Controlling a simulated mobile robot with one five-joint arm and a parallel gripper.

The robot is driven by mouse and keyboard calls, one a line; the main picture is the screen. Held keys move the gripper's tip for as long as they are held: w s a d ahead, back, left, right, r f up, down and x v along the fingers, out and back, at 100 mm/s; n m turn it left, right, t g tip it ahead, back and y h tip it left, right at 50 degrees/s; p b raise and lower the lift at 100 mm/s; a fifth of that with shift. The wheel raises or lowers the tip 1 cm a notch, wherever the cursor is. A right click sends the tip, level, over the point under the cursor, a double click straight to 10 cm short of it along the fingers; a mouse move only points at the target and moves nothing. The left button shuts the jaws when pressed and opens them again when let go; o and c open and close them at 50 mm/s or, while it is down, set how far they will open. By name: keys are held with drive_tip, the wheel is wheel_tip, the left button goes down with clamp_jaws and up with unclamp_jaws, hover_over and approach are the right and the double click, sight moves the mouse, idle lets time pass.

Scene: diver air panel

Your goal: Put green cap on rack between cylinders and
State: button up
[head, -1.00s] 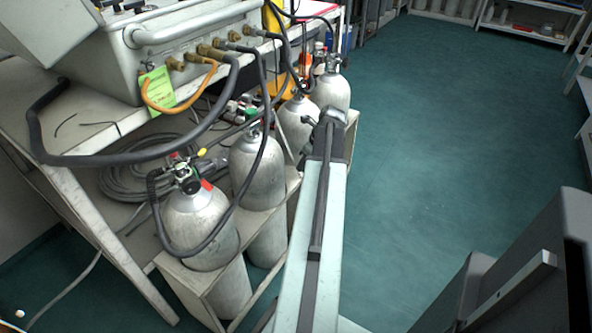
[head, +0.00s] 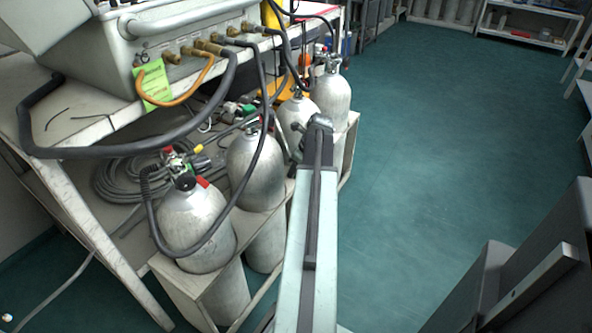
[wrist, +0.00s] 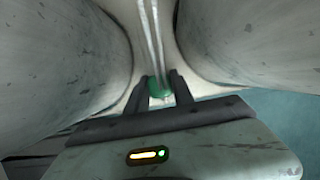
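A small green cap (wrist: 159,91) sits between the fingertips of my gripper (wrist: 160,88) in the wrist view. The fingers flank it closely on both sides and look shut on it. A pale grey cylinder (wrist: 60,75) fills the left of that view and another cylinder (wrist: 250,45) fills the right, with the cap low in the gap between them. In the head view, the front cylinders (head: 198,228) stand in the pale rack (head: 190,292) along the bench. My own arm hides the gripper and cap there.
Black hoses (head: 130,153) loop from the panel (head: 190,40) over the cylinders. More cylinders (head: 332,95) stand at the rack's far end. A small green fitting (head: 250,108) shows among the valves. The teal floor (head: 440,150) to the right is open.

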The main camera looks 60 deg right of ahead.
drive_tip(key=o, duration=0.4)
drive_tip(key=shift+c, duration=0.2)
drive_tip(key=shift+r, duration=0.1)
drive_tip(key=shift+r+p, duration=0.3)
drive_tip(key=shift+p, duration=0.1)
drive_tip(key=p+v, duration=1)
drive_tip(key=v, duration=0.1)
drive_tip(key=shift+s+r+p, duration=0.15)
drive_tip(key=shift+r+p, duration=0.15)
drive_tip(key=shift+p, duration=0.05)
